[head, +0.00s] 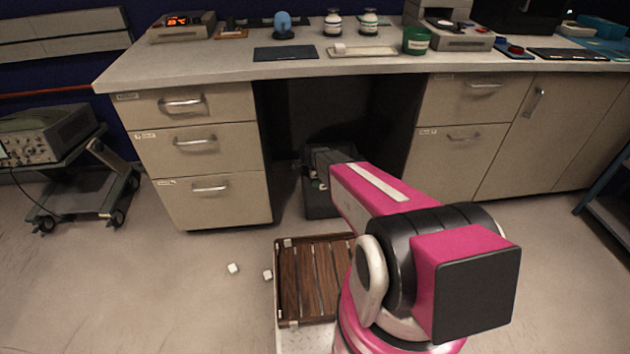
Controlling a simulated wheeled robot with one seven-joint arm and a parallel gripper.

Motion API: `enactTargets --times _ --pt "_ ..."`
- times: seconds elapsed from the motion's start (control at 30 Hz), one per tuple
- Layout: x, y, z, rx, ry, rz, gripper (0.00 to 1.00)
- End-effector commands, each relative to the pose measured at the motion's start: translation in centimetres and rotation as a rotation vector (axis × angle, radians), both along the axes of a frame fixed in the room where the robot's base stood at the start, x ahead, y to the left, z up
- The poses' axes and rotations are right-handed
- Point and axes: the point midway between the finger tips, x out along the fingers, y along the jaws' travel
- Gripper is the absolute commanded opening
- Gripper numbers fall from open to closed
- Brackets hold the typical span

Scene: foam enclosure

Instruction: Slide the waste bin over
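A dark grey box-like bin (318,206), which looks like the waste bin, stands on the floor in the knee space under the bench. Its upper part and right side are partly covered by my pink and black arm, which reaches forward toward it. My gripper (319,183) is at the far end of the arm, dark against the dark bin. Its fingers are too small and dim to make out. I cannot tell whether they touch the bin or are open or shut.
Drawer units flank the knee space, left (205,150) and right (465,125). A brown slatted tray (280,290) lies before me, partly behind my arm. Small white cubes (233,268) lie on the floor. A wheeled cart (85,190) stands at left. Floor before the left drawers is mostly clear.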

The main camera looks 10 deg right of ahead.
Motion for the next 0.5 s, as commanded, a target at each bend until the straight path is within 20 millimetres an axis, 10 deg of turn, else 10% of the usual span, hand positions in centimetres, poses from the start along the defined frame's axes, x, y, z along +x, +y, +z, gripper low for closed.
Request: enactTargets --times 0.13,0.5 --pt "-0.01 0.00 0.01 0.000 0.000 0.000 0.00" --pt "-0.01 0.00 0.02 0.000 0.000 0.000 0.00"
